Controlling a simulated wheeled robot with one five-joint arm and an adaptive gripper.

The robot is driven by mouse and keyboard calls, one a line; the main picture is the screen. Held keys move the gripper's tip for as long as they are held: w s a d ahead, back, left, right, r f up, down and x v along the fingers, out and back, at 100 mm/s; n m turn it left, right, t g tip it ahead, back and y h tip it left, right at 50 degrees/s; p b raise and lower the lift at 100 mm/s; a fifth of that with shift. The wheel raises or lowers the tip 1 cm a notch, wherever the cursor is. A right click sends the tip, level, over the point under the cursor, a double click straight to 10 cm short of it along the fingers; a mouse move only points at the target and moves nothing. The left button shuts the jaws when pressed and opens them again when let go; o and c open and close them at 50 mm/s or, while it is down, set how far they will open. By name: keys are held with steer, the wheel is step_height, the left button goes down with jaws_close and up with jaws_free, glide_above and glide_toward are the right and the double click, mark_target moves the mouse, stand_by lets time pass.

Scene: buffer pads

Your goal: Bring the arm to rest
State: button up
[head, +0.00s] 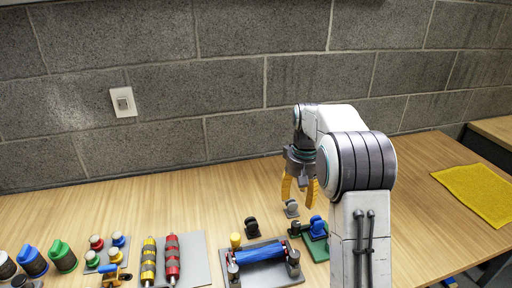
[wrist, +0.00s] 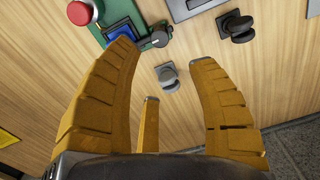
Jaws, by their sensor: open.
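My gripper (head: 299,188) hangs over the far part of the wooden table, on my bent white and grey arm (head: 361,165). Its yellow fingers point down. In the wrist view the fingers (wrist: 163,62) are spread wide and hold nothing. A small grey knob on a square base (wrist: 168,77) shows in the gap between them. It stands on the table, and in the head view this knob (head: 291,209) is just below the fingertips. I cannot tell the exact height gap.
A black knob (head: 251,228), a green plate with a blue part (head: 318,246) and a blue roller on a stand (head: 262,252) are near. Red (head: 172,259) and yellow rollers and several coloured knobs lie left. A yellow pad (head: 478,192) lies right. A block wall (head: 230,80) stands behind.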

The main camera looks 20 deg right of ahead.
steer(key=shift+w, duration=0.15)
steer(key=s+f, duration=0.4)
steer(key=f, duration=0.2)
steer(key=s+a+r+g, duration=0.15)
steer(key=s+a, duration=0.25)
steer(key=s, duration=0.5)
steer(key=s+a+r+t+p, duration=0.1)
steer(key=s+a+r+p, duration=0.15)
steer(key=s, duration=0.35)
steer(key=s+a+r+t+p, duration=0.1)
steer(key=s+a+r, duration=0.1)
steer(key=s+r, duration=0.35)
steer(key=s+a+r+n+t+p, duration=0.1)
steer(key=s+r+n+t, duration=0.1)
steer(key=r, duration=0.3)
steer(key=shift+s+a+r+t+p, duration=0.25)
steer(key=shift+s+a+t+p, duration=0.2)
steer(key=shift+s, duration=0.1)
steer(key=shift+d, duration=0.1)
